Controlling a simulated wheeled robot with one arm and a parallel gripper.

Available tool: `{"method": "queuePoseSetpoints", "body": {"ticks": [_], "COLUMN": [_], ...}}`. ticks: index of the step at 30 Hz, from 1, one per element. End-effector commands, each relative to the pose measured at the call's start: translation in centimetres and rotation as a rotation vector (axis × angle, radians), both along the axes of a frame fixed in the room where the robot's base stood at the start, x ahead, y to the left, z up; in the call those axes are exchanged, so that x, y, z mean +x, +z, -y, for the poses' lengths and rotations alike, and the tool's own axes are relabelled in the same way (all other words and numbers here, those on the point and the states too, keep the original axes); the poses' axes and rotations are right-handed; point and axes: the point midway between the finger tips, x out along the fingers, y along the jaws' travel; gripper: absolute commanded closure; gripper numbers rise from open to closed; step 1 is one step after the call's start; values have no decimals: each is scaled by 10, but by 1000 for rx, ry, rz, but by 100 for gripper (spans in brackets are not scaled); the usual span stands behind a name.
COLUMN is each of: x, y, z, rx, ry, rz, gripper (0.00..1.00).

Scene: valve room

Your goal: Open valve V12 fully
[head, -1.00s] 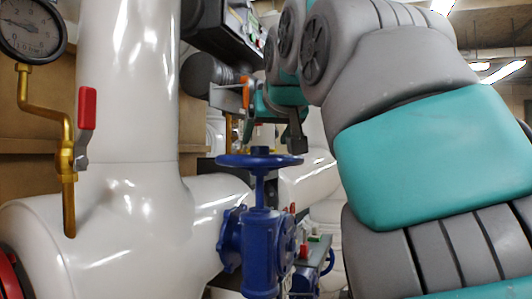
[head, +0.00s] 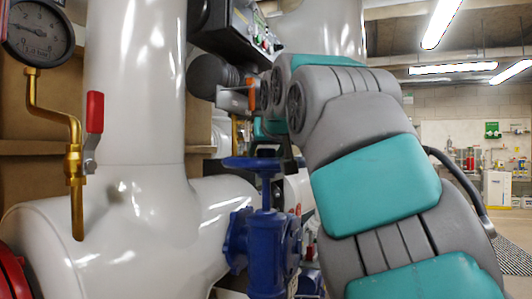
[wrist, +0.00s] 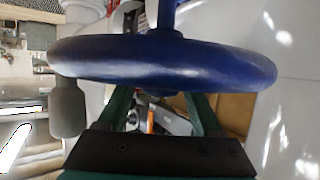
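A blue valve (head: 265,245) stands upright in the head view beside a large white pipe. Its blue handwheel (head: 252,163) lies flat on top. No V12 label can be read. In the wrist view the handwheel (wrist: 165,60) spans the upper half, close in front of my gripper (wrist: 160,108). The stem runs to the top edge there. Two green finger parts stand apart below the wheel, but their tips are hidden behind it. A grey cylindrical piece (wrist: 68,108) is by the rim at left. Contact with the rim cannot be told.
The white pipe (head: 135,100) carries a pressure gauge (head: 40,32) and a brass line with a red lever (head: 95,112). A dark control box (head: 235,40) with lit buttons hangs above the valve. Open floor (head: 515,250) shows at far right.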

Motion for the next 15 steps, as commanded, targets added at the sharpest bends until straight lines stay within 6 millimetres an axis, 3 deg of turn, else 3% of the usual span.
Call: {"method": "queuePoseSetpoints", "body": {"ticks": [2, 15], "x": [0, 0], "y": [0, 0], "z": [0, 0], "rx": [0, 0], "ry": [0, 0], "rz": [0, 0], "gripper": [43, 93]}}
